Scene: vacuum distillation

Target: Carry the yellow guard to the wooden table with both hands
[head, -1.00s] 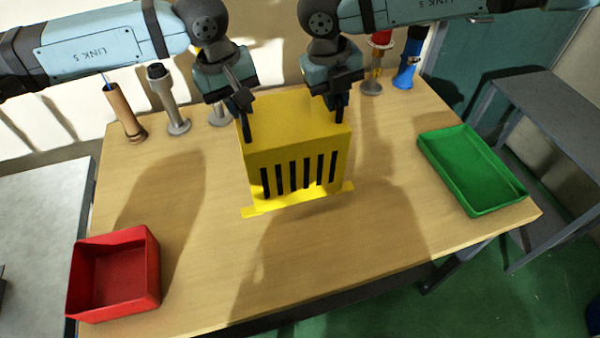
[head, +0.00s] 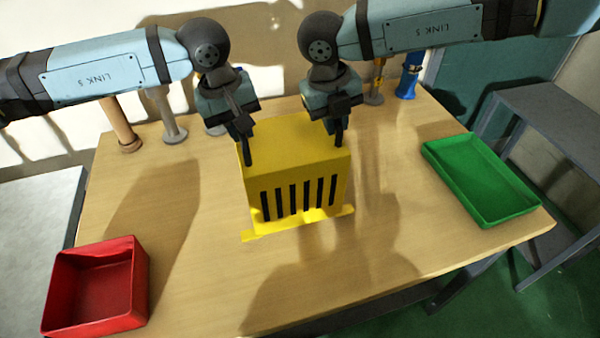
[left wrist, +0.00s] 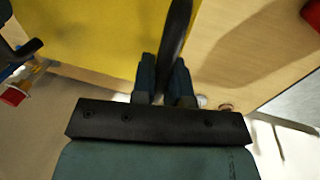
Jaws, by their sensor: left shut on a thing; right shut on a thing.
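The yellow guard (head: 295,160), a box with several black slots in its front and a flange along its bottom edge, is upright over the wooden table (head: 400,220). I cannot tell whether its base touches the wood. My left gripper (head: 246,155) is shut on its left side near the top. My right gripper (head: 339,135) is shut on its right side near the top. In the left wrist view, a dark bar (left wrist: 174,45) stands between the left fingers, beside the yellow panel (left wrist: 90,35). The guard's back is hidden.
A red bin (head: 98,290) is at the table's front left and a green tray (head: 480,180) at the right. Several cylindrical items, including a tan one (head: 122,125) and a blue one (head: 409,78), stand along the back. Bare wood surrounds the guard's front.

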